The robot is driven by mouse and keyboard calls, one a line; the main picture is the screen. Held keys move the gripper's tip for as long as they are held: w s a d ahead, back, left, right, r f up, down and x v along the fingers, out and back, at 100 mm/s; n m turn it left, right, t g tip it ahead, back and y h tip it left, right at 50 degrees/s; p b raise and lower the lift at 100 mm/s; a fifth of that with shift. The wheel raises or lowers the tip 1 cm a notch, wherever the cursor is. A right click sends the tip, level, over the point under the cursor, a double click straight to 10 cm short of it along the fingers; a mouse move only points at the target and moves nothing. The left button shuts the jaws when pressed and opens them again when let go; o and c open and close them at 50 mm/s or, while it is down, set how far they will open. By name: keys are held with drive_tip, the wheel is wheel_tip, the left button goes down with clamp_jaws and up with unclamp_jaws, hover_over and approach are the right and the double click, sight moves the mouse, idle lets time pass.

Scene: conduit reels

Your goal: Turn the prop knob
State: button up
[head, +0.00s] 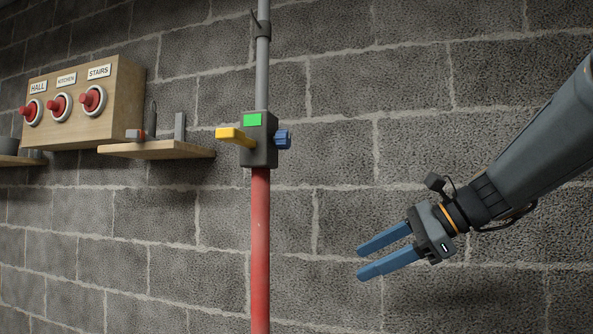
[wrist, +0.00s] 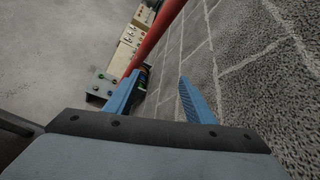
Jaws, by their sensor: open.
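The prop is an upright pole, grey above and red below (head: 260,245), with a dark clamp box (head: 262,155) at the joint. The box has a green patch on its front, a yellow lever (head: 230,135) sticking out to the left and a blue knob (head: 283,139) on its right side. My gripper (head: 361,262) is open and empty, below and to the right of the knob, its blue fingers pointing left. In the wrist view the red pole (wrist: 157,38) passes beyond the open fingers (wrist: 160,77); I cannot make out the knob there.
A wooden box (head: 85,105) with red knobs labelled HALL, KITCHEN and STAIRS is on the block wall at left. A wooden shelf (head: 160,152) holds small items beside it. The wrist view shows a grey box (wrist: 102,86) with coloured buttons. Bare wall lies around my gripper.

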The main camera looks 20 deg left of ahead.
drive_tip(key=a+r+g+y, duration=0.1)
drive_tip(key=a+r+y, duration=0.15)
drive_tip(key=r, duration=0.45)
drive_tip(key=a+r+y, duration=0.1)
drive_tip(key=a+r, duration=0.2)
drive_tip(key=r, duration=0.5)
drive_tip(key=g+y+p, duration=0.1)
drive_tip(key=g+y, duration=0.1)
drive_tip(key=y, duration=0.1)
approach(289, 138)
drive_tip(key=shift+m+h, duration=0.25)
drive_tip(key=shift+m, duration=0.15)
drive_tip(key=a, duration=0.2)
drive_tip(key=a+p, duration=0.1)
drive_tip(key=a, duration=0.1)
drive_tip(key=s+a+p, duration=0.1)
drive_tip(key=a, duration=0.2)
drive_tip(key=shift+a+r, duration=0.1)
drive_tip(key=shift+r, duration=0.25)
drive_tip(key=shift+a+f, duration=0.1)
drive_tip(key=shift+a, duration=0.45)
drive_tip(key=c, duration=1.1)
drive_tip(key=shift+o, duration=0.2)
